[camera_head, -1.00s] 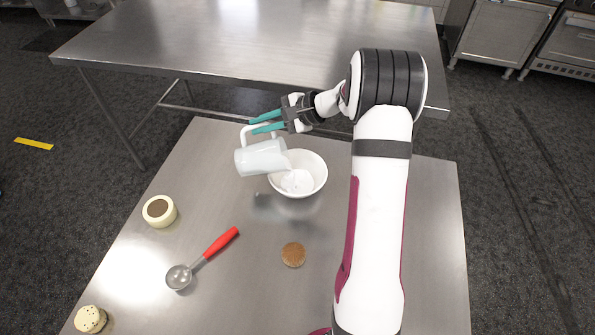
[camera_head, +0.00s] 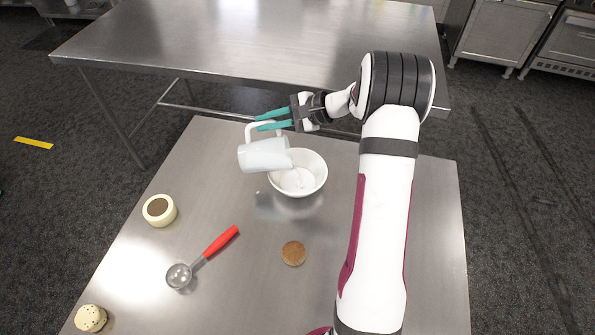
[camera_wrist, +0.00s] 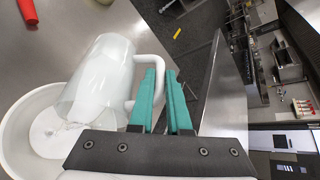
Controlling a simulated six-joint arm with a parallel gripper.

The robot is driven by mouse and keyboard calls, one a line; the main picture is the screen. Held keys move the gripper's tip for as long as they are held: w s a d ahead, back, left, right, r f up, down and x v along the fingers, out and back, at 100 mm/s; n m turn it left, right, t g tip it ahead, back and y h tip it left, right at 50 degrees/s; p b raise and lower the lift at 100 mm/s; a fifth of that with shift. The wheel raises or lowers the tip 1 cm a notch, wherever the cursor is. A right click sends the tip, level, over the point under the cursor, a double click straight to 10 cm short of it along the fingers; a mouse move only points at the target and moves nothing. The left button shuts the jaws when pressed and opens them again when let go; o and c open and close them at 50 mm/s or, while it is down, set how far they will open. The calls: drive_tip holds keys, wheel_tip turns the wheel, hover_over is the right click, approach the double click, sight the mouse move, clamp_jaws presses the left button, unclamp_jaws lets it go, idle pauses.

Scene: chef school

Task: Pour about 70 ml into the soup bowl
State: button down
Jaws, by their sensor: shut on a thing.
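A white jug (camera_head: 262,156) is held tilted, its mouth toward the right, at the left rim of the white soup bowl (camera_head: 312,186). My gripper (camera_head: 272,119) with teal fingers is shut on the jug's handle. In the wrist view the jug (camera_wrist: 100,75) leans over the bowl (camera_wrist: 20,125), with the fingers (camera_wrist: 165,100) at the handle. White liquid shows in the bowl near the jug's lip. How much is in the bowl or the jug I cannot tell.
A red-handled scoop (camera_head: 205,255), a cream round pot with a brown top (camera_head: 159,210), a brown disc (camera_head: 293,253) and a speckled cream item (camera_head: 90,318) lie on the steel table (camera_head: 240,290). A second steel table (camera_head: 250,40) stands behind.

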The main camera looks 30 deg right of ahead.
sight(247, 125)
drive_tip(key=a+h, duration=0.1)
drive_tip(key=w+a+g+h, duration=0.2)
drive_tip(key=a, duration=0.1)
drive_tip(key=shift+w+f+n, duration=0.25)
drive_tip(key=shift+n, duration=0.15)
drive_tip(key=shift+f+h, duration=0.2)
drive_tip(key=shift+h, duration=0.1)
drive_tip(key=shift+w+a+f+g+h, duration=0.3)
drive_tip(key=shift+a+g+h, duration=0.15)
drive_tip(key=shift+h, duration=0.15)
idle(0.6)
drive_tip(key=shift+w+a+f+n+g+h+b, duration=0.35)
drive_tip(key=shift+w+a+f+g+h, duration=0.35)
drive_tip(key=shift+a+f+h, duration=0.75)
drive_tip(key=shift+w+a+f+n+g+h+b, duration=0.4)
drive_tip(key=shift+a+f+g+h, duration=0.45)
drive_tip(key=shift+a+f+h, duration=0.5)
drive_tip(key=shift+w+a+f+n+g+h+b, duration=0.25)
drive_tip(key=shift+w+a+f+g+h, duration=0.45)
drive_tip(key=shift+a+f+h, duration=0.75)
